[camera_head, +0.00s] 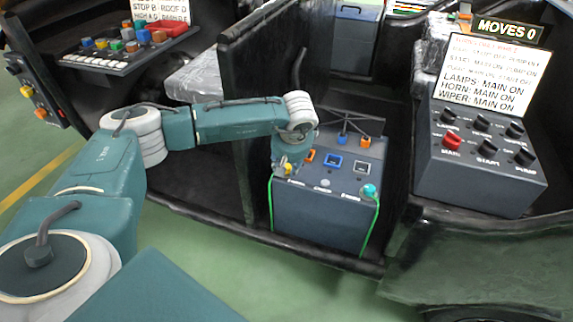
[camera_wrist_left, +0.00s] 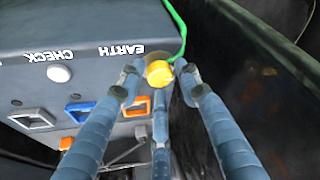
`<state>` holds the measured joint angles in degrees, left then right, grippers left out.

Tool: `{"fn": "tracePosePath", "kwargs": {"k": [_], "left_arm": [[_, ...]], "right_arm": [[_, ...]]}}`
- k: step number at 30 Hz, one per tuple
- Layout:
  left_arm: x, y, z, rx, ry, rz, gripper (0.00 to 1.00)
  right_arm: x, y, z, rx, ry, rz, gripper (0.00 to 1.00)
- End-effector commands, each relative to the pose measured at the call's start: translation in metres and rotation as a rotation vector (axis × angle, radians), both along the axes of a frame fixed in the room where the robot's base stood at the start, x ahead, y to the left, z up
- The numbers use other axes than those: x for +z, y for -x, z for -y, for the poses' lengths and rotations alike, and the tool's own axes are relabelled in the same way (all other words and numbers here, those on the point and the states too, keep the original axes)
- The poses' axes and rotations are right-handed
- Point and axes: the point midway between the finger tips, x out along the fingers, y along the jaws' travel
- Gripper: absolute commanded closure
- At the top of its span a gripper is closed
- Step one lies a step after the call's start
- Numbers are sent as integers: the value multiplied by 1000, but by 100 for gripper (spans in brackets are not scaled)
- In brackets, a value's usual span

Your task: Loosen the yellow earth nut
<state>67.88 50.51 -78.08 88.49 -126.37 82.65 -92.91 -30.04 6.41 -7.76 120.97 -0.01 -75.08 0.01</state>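The yellow earth nut (camera_wrist_left: 159,73) sits by the EARTH label at the corner of a dark grey box (camera_wrist_left: 90,35), with a green wire (camera_wrist_left: 178,25) running from it. My left gripper (camera_wrist_left: 160,82) has its fingers spread around the nut, with narrow gaps at both sides; a third finger lies below the nut in the picture. Contact cannot be told. In the head view, the nut (camera_head: 287,168) is partly hidden by my left gripper (camera_head: 284,160), over the box's left front corner. My right gripper is not in view.
Beside the nut, the box carries a white CHECK button (camera_wrist_left: 60,73), orange and blue sockets (camera_head: 333,161), and a teal knob (camera_head: 369,191) with a green wire. A switch panel (camera_head: 480,160) stands right. A dark side wall (camera_head: 243,110) is close left of the box.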

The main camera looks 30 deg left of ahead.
Motion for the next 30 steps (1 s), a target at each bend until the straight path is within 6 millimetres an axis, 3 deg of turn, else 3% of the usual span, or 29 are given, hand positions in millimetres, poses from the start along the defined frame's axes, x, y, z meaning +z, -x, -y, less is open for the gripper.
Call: {"fn": "tracePosePath", "kwargs": {"k": [1,5,7,20,30], "left_arm": [[0,0,0,0,0,0,68],[0,0,0,0,0,0,94],[0,0,0,0,0,0,98],[1,0,1,43,-1,-3,98],[1,-2,2,273,-2,-3,98]], "right_arm": [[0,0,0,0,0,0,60],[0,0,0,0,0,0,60],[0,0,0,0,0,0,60],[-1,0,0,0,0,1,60],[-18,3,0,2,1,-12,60]]}}
